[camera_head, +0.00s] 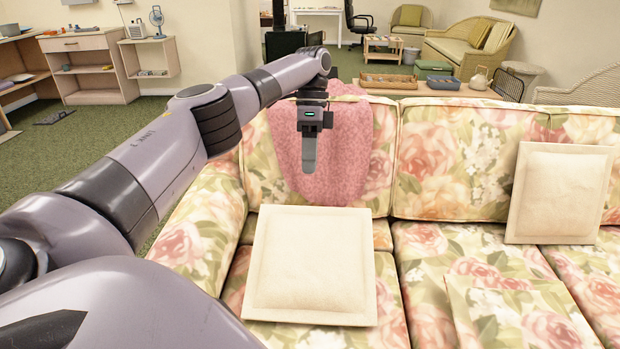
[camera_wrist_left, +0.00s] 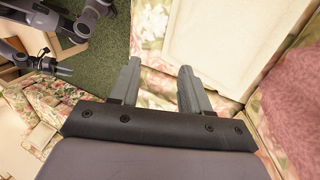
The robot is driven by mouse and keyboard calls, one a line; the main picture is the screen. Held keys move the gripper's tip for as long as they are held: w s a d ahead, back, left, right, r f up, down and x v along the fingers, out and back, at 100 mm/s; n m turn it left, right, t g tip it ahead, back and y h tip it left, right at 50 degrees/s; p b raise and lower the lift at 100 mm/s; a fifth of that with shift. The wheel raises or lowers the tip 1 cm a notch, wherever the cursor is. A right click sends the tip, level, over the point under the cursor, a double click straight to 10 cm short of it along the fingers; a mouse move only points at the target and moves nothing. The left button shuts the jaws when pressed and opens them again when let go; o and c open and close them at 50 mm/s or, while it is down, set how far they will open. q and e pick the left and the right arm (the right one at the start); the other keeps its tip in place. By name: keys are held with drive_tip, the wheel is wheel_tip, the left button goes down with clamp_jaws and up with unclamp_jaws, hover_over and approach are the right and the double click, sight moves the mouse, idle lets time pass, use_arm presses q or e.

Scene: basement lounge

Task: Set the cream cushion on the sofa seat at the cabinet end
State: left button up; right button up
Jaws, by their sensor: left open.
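A square cream cushion (camera_head: 310,265) lies flat on the left seat of the floral sofa (camera_head: 435,160). It also fills the top of the left wrist view (camera_wrist_left: 220,40). A second cream cushion (camera_head: 562,193) leans against the backrest at the right. My left gripper (camera_head: 309,168) points down in front of the pink throw, above and behind the flat cushion. In the left wrist view it (camera_wrist_left: 158,68) is open, with nothing between its fingers. What seems to be my right gripper (camera_wrist_left: 50,65) shows small at the upper left there; its jaws are unclear.
A pink throw (camera_head: 340,150) hangs over the left backrest. A floral cushion (camera_head: 525,312) lies at the front right. Wooden cabinets (camera_head: 90,65) stand beyond the sofa's left end. A low table with trays (camera_head: 430,88) is behind the backrest. The middle seat is partly clear.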

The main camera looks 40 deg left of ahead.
use_arm(q)
wheel_tip(320, 180, up, 10)
drive_tip(key=p, duration=0.6)
idle(0.4)
